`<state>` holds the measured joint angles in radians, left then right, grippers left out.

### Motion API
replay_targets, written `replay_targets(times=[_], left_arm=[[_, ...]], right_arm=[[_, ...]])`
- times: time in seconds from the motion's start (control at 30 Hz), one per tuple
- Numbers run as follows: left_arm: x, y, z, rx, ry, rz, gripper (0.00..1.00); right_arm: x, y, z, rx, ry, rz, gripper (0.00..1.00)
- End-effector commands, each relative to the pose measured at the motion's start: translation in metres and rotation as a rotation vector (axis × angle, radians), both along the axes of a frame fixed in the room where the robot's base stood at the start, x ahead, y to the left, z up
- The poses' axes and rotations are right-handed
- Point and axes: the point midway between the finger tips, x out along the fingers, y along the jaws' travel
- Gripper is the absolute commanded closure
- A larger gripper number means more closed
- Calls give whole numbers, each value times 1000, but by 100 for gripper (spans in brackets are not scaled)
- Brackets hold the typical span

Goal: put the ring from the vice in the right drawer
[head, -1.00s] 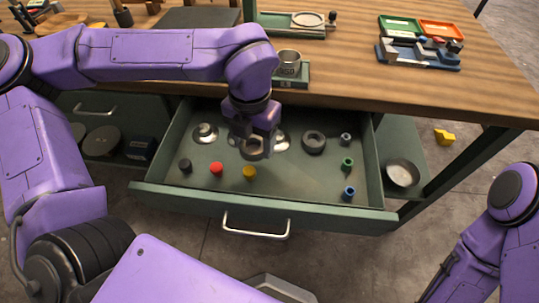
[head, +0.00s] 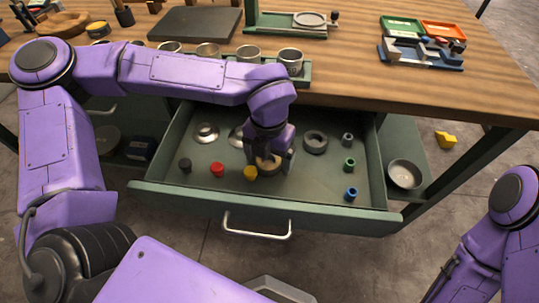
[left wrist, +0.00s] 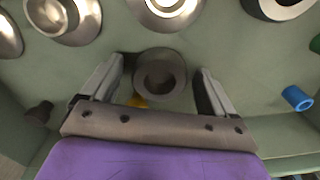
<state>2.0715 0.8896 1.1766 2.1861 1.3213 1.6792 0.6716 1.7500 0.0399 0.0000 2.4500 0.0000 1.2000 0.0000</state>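A ring (head: 268,166) lies low in the open drawer (head: 335,208), under my left gripper (head: 270,162). In the left wrist view the ring (left wrist: 160,74) sits between the two fingers of my left gripper (left wrist: 158,84), with a narrow gap on each side. The fingers are spread and do not visibly press on it. The vice (head: 420,55) is on the bench at the back right, with its jaws hard to make out. My right gripper (head: 447,275) is at the lower right edge, only partly shown, away from the drawer.
The drawer also holds a dark thick ring (head: 315,142), silver domed pieces (head: 206,132), and red (head: 217,169), yellow (head: 250,173), green (head: 349,163) and blue (head: 350,193) small parts. A round bowl (head: 404,174) is on the shelf right of the drawer. Metal cups (head: 290,61) line the bench.

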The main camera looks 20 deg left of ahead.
Motion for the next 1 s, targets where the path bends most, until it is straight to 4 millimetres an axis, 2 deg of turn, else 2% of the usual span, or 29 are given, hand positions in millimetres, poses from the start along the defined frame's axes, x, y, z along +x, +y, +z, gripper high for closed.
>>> replay_targets(times=[0.27, 0.37, 0.6, 0.7, 0.83, 1.0], left_arm=[[0, 0, 6, -1, -2, 0, 12], [1, 0, 24, -1, -5, 1, 12], [1, 0, 87, 0, -6, 0, 12], [1, 0, 106, 1, -4, 0, 12], [1, 0, 121, 0, -1, 0, 12], [0, 0, 124, 0, -1, -1, 12]], right_arm=[[0, 0, 2, 0, 0, 0, 18], [0, 0, 5, 0, 0, 0, 18], [0, 0, 13, 0, 0, 0, 18], [0, 0, 15, 0, 0, 0, 18], [0, 0, 16, 0, 0, 0, 18], [0, 0, 16, 0, 0, 0, 18]])
